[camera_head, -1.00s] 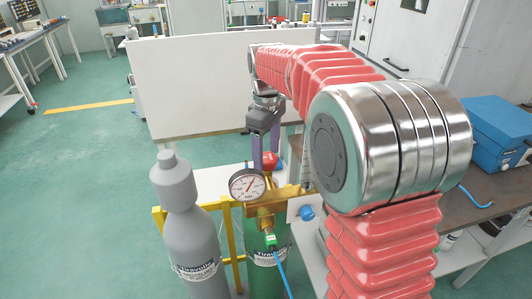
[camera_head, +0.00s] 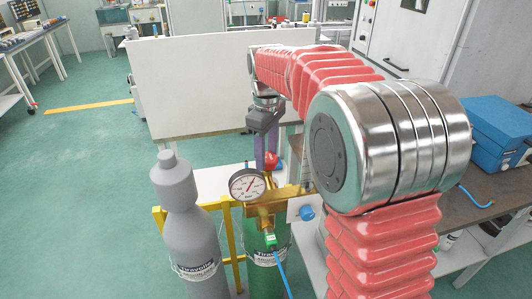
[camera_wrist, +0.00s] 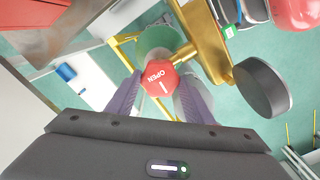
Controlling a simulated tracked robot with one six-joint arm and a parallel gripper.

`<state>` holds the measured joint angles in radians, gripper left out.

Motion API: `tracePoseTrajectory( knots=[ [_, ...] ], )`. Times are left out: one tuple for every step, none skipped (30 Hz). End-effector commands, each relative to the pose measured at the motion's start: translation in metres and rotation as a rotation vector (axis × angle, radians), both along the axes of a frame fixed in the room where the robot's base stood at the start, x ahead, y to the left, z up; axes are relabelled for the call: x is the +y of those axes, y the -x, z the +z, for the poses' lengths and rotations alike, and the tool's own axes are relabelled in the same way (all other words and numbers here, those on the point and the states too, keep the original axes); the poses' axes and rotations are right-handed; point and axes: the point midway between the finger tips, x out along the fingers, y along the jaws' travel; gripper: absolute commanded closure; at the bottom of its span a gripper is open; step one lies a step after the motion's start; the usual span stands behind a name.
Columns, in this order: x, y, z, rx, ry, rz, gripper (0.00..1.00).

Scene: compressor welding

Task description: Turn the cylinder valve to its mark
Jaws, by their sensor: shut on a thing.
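The cylinder valve has a red knob (camera_wrist: 158,80) with the word OPEN and a white line on its face. In the wrist view the knob sits between the two purple-grey fingers of my gripper (camera_wrist: 160,84), which is shut on it. In the head view the red knob (camera_head: 271,160) shows behind the gauge, partly hidden by the fingers, and my gripper (camera_head: 266,163) points down onto it. The knob is on the green cylinder (camera_head: 257,240), beside a brass regulator (camera_head: 286,194). A mark apart from the knob's own line cannot be made out.
A round pressure gauge (camera_head: 247,185) stands close in front of the knob. A grey cylinder (camera_head: 186,230) is to its left, beside a yellow rack (camera_head: 229,245). A blue hose (camera_head: 284,274) hangs from the regulator. A white panel (camera_head: 195,85) stands behind.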

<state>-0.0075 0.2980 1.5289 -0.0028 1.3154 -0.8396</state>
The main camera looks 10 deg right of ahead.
Motion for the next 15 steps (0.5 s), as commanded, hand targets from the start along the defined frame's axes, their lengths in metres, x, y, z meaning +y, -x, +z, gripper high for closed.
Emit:
tracePoseTrajectory(
  knots=[
    [0.0008, -0.0003, 0.0003, -0.001, -0.003, -0.002, 0.75],
    [0.0006, -0.0004, 0.0003, -0.001, -0.003, -0.004, 0.75],
    [0.0004, -0.0003, 0.0003, -0.002, -0.004, -0.007, 0.75],
    [0.0003, -0.0004, 0.0004, -0.002, -0.004, -0.011, 0.75],
    [0.0002, -0.0003, 0.0004, -0.002, -0.004, -0.015, 0.75],
    [0.0001, -0.0003, 0.0004, -0.002, -0.004, -0.023, 0.75],
    [0.0001, -0.0003, 0.0004, -0.002, -0.004, -0.031, 0.75],
    [0.0000, -0.0004, 0.0004, -0.002, -0.004, -0.040, 0.75],
    [-0.0001, -0.0004, 0.0004, -0.002, -0.004, -0.052, 0.75],
    [-0.0001, -0.0004, 0.0004, -0.002, -0.004, -0.064, 0.75],
    [-0.0002, -0.0004, 0.0004, -0.002, -0.004, -0.077, 0.75],
    [-0.0003, -0.0004, 0.0005, -0.002, -0.004, -0.096, 0.75],
    [-0.0003, -0.0004, 0.0005, -0.002, -0.004, -0.112, 0.75],
    [-0.0003, -0.0004, 0.0005, -0.002, -0.004, -0.130, 0.75],
    [-0.0003, -0.0005, 0.0005, -0.002, -0.004, -0.154, 0.75]
  ],
)
